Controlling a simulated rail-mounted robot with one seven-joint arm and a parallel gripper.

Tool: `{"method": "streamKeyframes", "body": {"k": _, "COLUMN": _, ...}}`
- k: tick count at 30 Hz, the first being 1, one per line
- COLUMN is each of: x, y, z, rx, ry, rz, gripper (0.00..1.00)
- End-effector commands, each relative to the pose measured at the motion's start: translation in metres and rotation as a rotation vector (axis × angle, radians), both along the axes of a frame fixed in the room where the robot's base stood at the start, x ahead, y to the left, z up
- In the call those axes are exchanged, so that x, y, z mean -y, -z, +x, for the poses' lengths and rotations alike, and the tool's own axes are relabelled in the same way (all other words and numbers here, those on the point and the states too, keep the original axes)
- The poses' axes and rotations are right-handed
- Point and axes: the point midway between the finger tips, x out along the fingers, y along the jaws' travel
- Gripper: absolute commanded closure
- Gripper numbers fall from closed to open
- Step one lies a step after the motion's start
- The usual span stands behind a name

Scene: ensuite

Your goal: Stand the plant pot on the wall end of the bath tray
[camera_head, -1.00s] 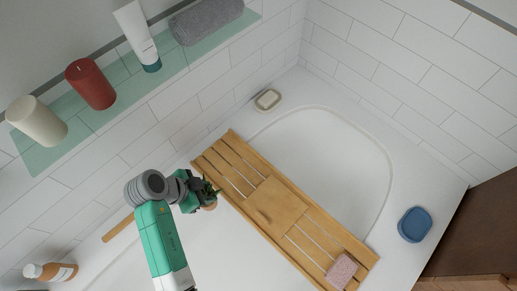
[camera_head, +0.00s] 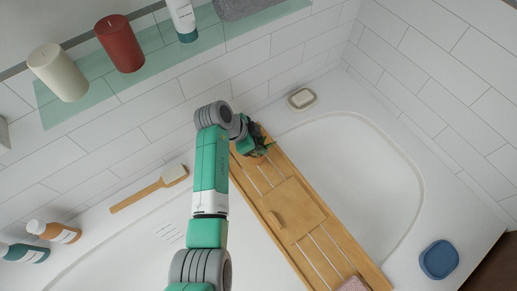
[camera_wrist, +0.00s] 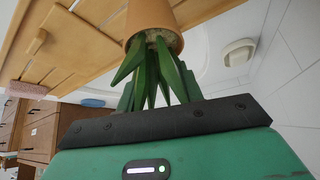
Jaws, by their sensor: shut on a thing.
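The wooden bath tray (camera_head: 322,238) lies across the bath, its wall end at the tiled wall. My gripper (camera_head: 256,147) is over that wall end and shut on the plant pot, which is mostly hidden by my arm in the head view. A bit of the terracotta pot (camera_head: 257,161) and green leaves show there. In the wrist view the pot (camera_wrist: 154,16) is over or against the tray's slats (camera_wrist: 70,50), with its leaves pointing towards my gripper's dark edge (camera_wrist: 170,121). I cannot tell whether the pot's base touches the tray.
A pink sponge (camera_head: 352,285) sits on the tray's far end. A soap dish (camera_head: 301,99) and a blue dish (camera_head: 439,259) stand on the bath rim. A wooden brush (camera_head: 150,189) and bottles (camera_head: 55,232) line the left rim. A glass shelf (camera_head: 215,50) holds candles.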

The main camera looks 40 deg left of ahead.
Motion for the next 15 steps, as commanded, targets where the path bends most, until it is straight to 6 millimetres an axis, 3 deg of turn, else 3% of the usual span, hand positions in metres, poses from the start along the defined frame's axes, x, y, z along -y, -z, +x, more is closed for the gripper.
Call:
{"method": "streamKeyframes", "body": {"k": 3, "x": 0.000, "y": 0.005, "z": 0.000, "rx": 0.000, "ry": 0.000, "rz": 0.000, "gripper": 1.00}}
{"method": "streamKeyframes", "body": {"k": 9, "x": 0.000, "y": 0.036, "z": 0.000, "rx": 0.001, "ry": -0.001, "rz": -0.001, "gripper": 1.00}}
{"method": "streamKeyframes", "body": {"k": 15, "x": 0.000, "y": 0.034, "z": 0.000, "rx": 0.002, "ry": 0.000, "rz": 0.001, "gripper": 1.00}}
